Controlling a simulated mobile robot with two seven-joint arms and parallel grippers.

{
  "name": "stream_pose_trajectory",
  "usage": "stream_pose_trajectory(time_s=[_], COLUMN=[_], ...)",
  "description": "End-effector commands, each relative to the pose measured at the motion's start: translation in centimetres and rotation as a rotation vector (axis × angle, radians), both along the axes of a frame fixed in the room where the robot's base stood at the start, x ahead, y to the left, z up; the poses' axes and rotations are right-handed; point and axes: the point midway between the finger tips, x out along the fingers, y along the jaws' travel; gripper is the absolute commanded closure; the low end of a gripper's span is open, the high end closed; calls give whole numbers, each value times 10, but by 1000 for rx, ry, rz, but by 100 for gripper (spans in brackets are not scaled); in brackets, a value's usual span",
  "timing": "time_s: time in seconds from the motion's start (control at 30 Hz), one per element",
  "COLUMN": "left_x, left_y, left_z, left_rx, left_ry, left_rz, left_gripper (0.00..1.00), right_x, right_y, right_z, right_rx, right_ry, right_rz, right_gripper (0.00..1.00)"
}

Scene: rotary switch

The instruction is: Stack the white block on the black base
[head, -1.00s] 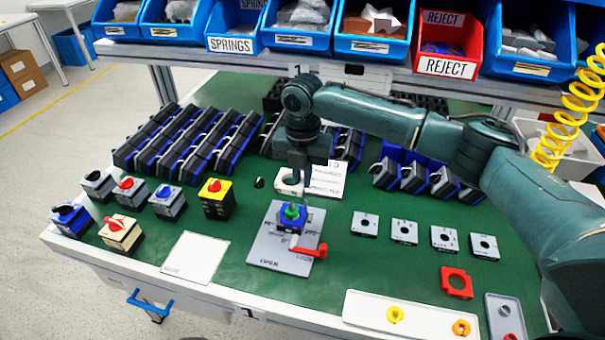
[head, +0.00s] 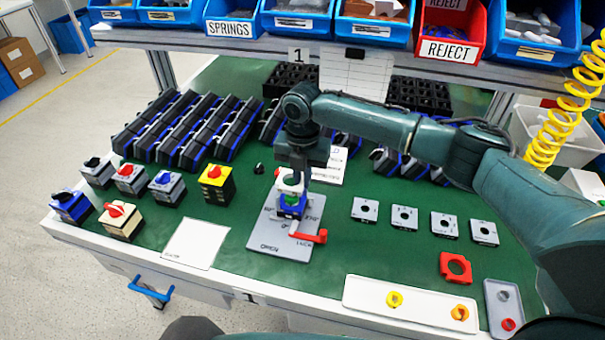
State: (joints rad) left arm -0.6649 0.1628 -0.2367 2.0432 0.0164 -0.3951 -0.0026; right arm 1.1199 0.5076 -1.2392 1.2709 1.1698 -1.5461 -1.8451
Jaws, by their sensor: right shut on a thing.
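My right gripper (head: 293,177) is shut on the white block (head: 289,184), which shows a round dark opening. It holds the block right above and slightly behind the base (head: 291,209), a dark and blue body with a green part on top. Whether block and base touch I cannot tell. The base sits on a grey plate (head: 266,236) with printed marks, with a red lever (head: 309,236) at its front right. The gripper's fingers hide part of the block and base. My left gripper is not in view.
Finished switches (head: 215,184) stand at the left. Several grey square plates (head: 404,217) and a red square ring (head: 456,267) lie at the right. A white tray (head: 420,309) holds yellow and orange parts. Rows of black and blue parts (head: 185,130) fill the back. A white sheet (head: 195,243) lies front left.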

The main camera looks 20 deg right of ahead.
Motion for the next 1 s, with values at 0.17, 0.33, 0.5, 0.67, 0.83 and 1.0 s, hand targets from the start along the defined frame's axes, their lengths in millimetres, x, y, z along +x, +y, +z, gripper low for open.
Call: stream_pose_trajectory(time_s=[0.17, 0.33, 0.5, 0.67, 0.83, 1.0], left_x=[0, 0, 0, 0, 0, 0], left_y=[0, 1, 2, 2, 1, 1], left_z=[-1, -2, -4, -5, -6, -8], left_rx=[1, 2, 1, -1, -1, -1], left_ry=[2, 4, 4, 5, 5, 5], left_rz=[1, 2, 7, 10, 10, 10], left_gripper=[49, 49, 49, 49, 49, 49], right_x=[0, 0, 0, 0, 0, 0], right_y=[0, 0, 0, 0, 0, 1], right_z=[0, 0, -5, -9, -14, -20], right_rx=[0, 0, 0, 1, 1, 1], right_ry=[0, 0, 0, -1, -1, 0], right_rz=[0, 0, 0, 0, 1, 1], right_gripper=[100, 100, 100, 100, 100, 100])
